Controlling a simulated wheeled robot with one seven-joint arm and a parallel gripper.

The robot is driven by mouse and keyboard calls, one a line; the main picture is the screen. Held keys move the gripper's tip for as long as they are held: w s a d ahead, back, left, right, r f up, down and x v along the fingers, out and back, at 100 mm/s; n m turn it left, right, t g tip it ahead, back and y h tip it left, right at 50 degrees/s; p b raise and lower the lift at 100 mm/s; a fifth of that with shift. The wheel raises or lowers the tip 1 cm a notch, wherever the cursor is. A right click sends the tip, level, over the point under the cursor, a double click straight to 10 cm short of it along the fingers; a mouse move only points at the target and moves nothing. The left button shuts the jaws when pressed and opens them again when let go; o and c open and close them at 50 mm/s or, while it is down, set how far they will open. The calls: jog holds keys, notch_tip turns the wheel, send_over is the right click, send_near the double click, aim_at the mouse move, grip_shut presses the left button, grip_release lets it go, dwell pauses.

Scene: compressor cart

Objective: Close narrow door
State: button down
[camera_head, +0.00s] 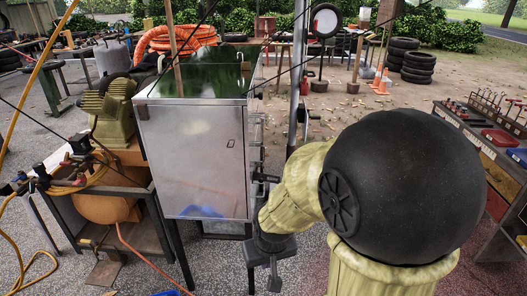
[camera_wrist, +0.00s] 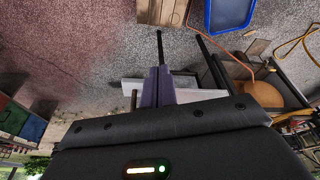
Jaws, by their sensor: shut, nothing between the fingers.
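A metal cabinet (camera_head: 158,92) stands on dark legs left of centre in the head view. Its bright front panel (camera_head: 200,165) seems to be the narrow door and has a small recessed pull near its right edge. I cannot tell how far the door stands from the frame. My gripper (camera_head: 273,279) is low, in front of the cabinet's lower right corner, pointing down. In the wrist view my gripper (camera_wrist: 158,75) shows its purple fingers shut together, empty. A pale slab (camera_wrist: 205,96) lies behind the fingers; contact is unclear. My arm hides part of the cabinet's right side.
An orange tank (camera_head: 102,203) and a compressor (camera_head: 110,110) sit left of the cabinet. A tool bench (camera_head: 480,145) is at the right. A blue tray (camera_wrist: 230,14) lies on the ground. Hoses and cables cross the left. Paving is open behind the cabinet.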

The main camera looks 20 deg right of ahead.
jog(key=w+d+f+m+t+y, duration=0.1)
jog(key=w+d+m+t, duration=0.15)
jog(key=w, duration=0.75)
jog(key=w+d+f+m+t+y+p, duration=0.1)
jog(key=w+d+m+t, duration=0.15)
jog(key=w, duration=0.75)
jog(key=w+d+f+m+t+y, duration=0.1)
jog(key=w+d+m+t, duration=0.15)
jog(key=w, duration=0.75)
jog(key=w+d+r+m+t+y, duration=0.1)
jog(key=w+d+m+t, duration=0.2)
jog(key=d, duration=0.4)
jog(key=w+d+r+m+t+y, duration=0.1)
jog(key=w+d+m+t, duration=0.2)
jog(key=d, duration=0.4)
jog(key=shift+w+d+r+y+p, duration=0.15)
jog(key=shift+d+y+p, duration=0.25)
jog(key=shift+w+m+t, duration=0.1)
jog(key=shift+m+t, duration=0.15)
jog(key=s+a+x, duration=0.1)
jog(key=a+x, duration=0.1)
jog(key=x, duration=1)
jog(key=shift+w+a, duration=0.4)
jog(key=shift+a, duration=0.05)
